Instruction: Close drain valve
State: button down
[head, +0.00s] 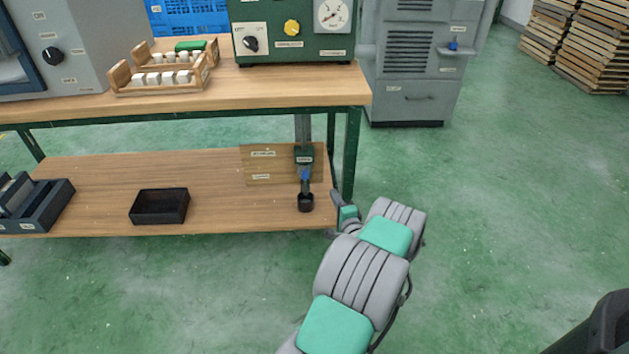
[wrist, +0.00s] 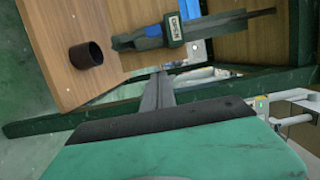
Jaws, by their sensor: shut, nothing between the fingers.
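The drain valve (head: 304,155) is a dark labelled block on a grey vertical pipe at the right end of the lower shelf. A blue part (head: 305,175), apparently its handle, shows just below the block, roughly in line with the pipe. A black cup (head: 305,203) stands under the outlet. In the wrist view the valve (wrist: 174,29) and cup (wrist: 86,55) appear tilted, with blue at the valve and another blue piece (wrist: 190,9) cut by the top edge. My gripper (head: 337,198) is shut and empty, right of the valve and apart from it; its fingers (wrist: 158,82) point toward it.
The bench's green right leg (head: 351,155) stands close to my gripper. The benchtop (head: 290,88) overhangs the shelf (head: 90,205). A black bin (head: 159,206) sits left on the shelf. A labelled board (head: 262,166) is behind the valve.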

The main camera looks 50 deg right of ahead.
aim_at(305, 181)
jog(key=w+d+b, duration=0.2)
jog(key=w, duration=0.8)
jog(key=shift+w+d+b, duration=0.2)
jog(key=shift+w+b, duration=0.05)
jog(key=shift+b, duration=0.1)
